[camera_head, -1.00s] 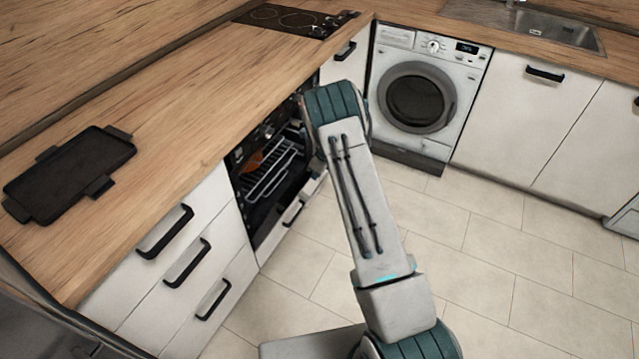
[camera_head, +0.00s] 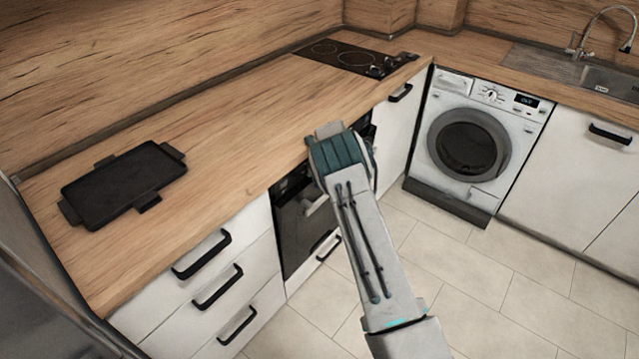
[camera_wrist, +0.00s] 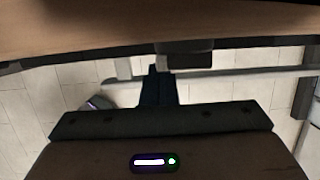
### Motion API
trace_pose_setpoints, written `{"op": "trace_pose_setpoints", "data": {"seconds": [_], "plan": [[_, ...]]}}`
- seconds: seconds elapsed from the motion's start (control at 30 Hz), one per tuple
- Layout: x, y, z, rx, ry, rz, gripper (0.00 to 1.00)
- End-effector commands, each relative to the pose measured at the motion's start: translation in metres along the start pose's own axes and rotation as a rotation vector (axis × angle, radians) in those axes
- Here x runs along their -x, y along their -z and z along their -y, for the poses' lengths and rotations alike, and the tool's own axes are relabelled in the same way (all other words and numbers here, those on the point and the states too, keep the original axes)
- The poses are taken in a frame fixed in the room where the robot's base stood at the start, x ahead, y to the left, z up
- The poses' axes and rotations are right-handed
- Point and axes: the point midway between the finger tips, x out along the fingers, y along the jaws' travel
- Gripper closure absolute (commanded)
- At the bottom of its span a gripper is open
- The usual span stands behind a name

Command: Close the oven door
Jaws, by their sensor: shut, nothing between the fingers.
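The oven (camera_head: 283,190) is built in under the counter, left of my arm in the head view. Its dark door (camera_head: 300,238) stands upright across the front, with a pale handle (camera_head: 315,206) near its top. My arm covers the oven's right part, so I cannot tell whether the door is fully flush. My gripper (camera_wrist: 157,75) shows in the wrist view with its dark fingers together and empty. A pale horizontal bar (camera_wrist: 235,76) lies close beyond the fingertips; I cannot tell whether they touch it. In the head view the gripper is hidden behind my arm.
The wooden counter (camera_head: 215,135) runs above the oven, with a black tray (camera_head: 122,187) and a hob (camera_head: 350,57) on it. White drawers (camera_head: 215,290) are left of the oven. A washing machine (camera_head: 468,145) stands at the right. The tiled floor is clear.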

Motion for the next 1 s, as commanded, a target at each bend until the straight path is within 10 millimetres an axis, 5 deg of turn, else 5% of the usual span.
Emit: {"op": "trace_pose_setpoints", "data": {"seconds": [0.37,0.6,1.0], "plan": [[0.001,0.005,0.001,-0.001,0.0,0.0,1.0],[0.01,0.037,0.008,-0.006,0.001,0.001,1.0],[0.078,-0.019,0.002,0.009,-0.001,0.003,1.0]]}}
